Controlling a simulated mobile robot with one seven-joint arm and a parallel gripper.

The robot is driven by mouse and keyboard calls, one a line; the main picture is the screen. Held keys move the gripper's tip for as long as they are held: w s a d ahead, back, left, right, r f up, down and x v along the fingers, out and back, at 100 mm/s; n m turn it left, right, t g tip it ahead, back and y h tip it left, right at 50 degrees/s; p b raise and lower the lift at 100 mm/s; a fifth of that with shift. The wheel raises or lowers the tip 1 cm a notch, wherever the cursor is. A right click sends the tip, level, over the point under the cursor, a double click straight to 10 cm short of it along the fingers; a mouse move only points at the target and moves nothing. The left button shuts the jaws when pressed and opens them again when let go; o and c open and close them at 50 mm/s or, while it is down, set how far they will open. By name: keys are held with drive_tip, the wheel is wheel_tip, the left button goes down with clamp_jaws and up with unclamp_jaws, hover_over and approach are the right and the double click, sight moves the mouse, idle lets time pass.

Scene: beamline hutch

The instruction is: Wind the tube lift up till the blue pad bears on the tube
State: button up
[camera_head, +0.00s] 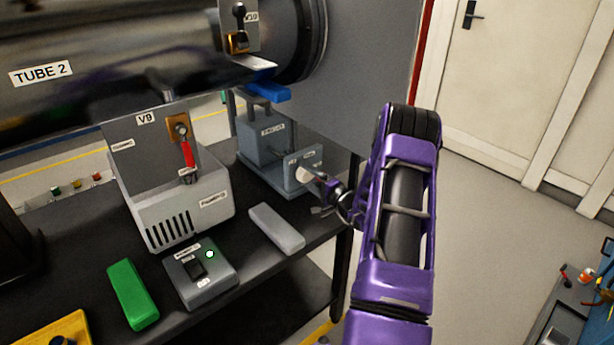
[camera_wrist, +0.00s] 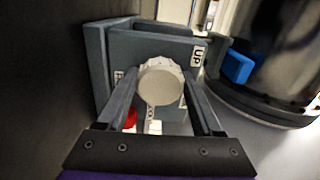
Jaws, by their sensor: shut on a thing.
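The tube lift (camera_head: 262,140) is a grey stand with a labelled front plate, on the dark bench under the large metal tube (camera_head: 150,70). Its blue pad (camera_head: 268,92) is just below the tube's underside; I cannot tell whether they touch. The wrist view shows the pad (camera_wrist: 237,66) at the right, close to the shiny tube (camera_wrist: 275,50). My gripper (camera_head: 322,185) is at the lift's front, shut on a pale ribbed round knob (camera_wrist: 161,82). The fingers lie on either side of the knob. An "UP" label (camera_wrist: 196,57) shows on the plate right of it.
A grey box (camera_head: 205,275) with a lit green lamp, a green block (camera_head: 133,294) and a light grey bar (camera_head: 276,229) lie on the bench (camera_head: 255,262). A pale housing with the V9 valve plate (camera_head: 150,145) stands left of the lift. Open floor is at the right.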

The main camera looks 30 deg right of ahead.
drive_tip(key=o, duration=1.3)
drive_tip(key=shift+o, duration=0.2)
drive_tip(key=s+d, duration=0.2)
drive_tip(key=s, duration=1.5)
drive_tip(key=shift+s+d+p, duration=0.15)
drive_tip(key=shift+d+p, duration=0.05)
drive_tip(key=shift+p, duration=0.2)
